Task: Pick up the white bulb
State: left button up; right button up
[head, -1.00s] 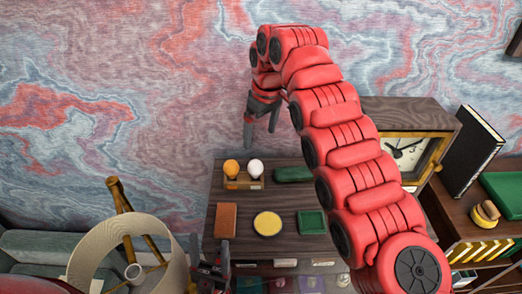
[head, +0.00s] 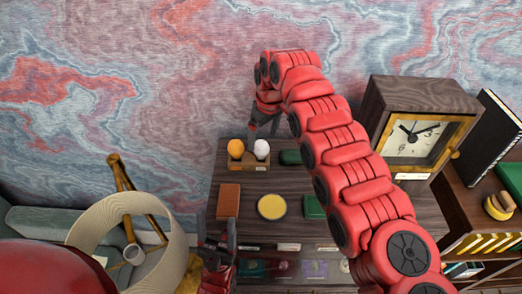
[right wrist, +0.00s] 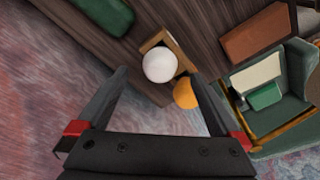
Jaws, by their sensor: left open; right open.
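The white bulb (head: 262,147) stands in a small wooden holder (head: 250,166) at the back of the dark wooden desk, just right of an orange bulb (head: 235,147). In the right wrist view the white bulb (right wrist: 160,65) lies ahead of and between my open fingers, with the orange bulb (right wrist: 185,93) close beside it. My right gripper (head: 264,134) is open above and behind the holder, apart from the bulb. My left gripper (head: 217,245) is open and empty at the desk's front left.
A brown block (head: 228,201), a yellow round dish (head: 271,207) and a green item (head: 313,207) lie on the desk. A dark green object (head: 290,157) is right of the holder. A clock (head: 413,134) stands at right and a lampshade (head: 104,222) at left.

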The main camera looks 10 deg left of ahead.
aim_at(261, 142)
jog(key=f, duration=0.3)
jog(key=shift+w+a+f, duration=0.15)
jog(key=shift+a+f, duration=0.1)
jog(key=shift+a, duration=0.15)
jog(key=shift+w+f, duration=0.1)
jog(key=shift+f, duration=0.4)
jog(key=shift+r, duration=0.1)
jog(key=c, duration=1.4)
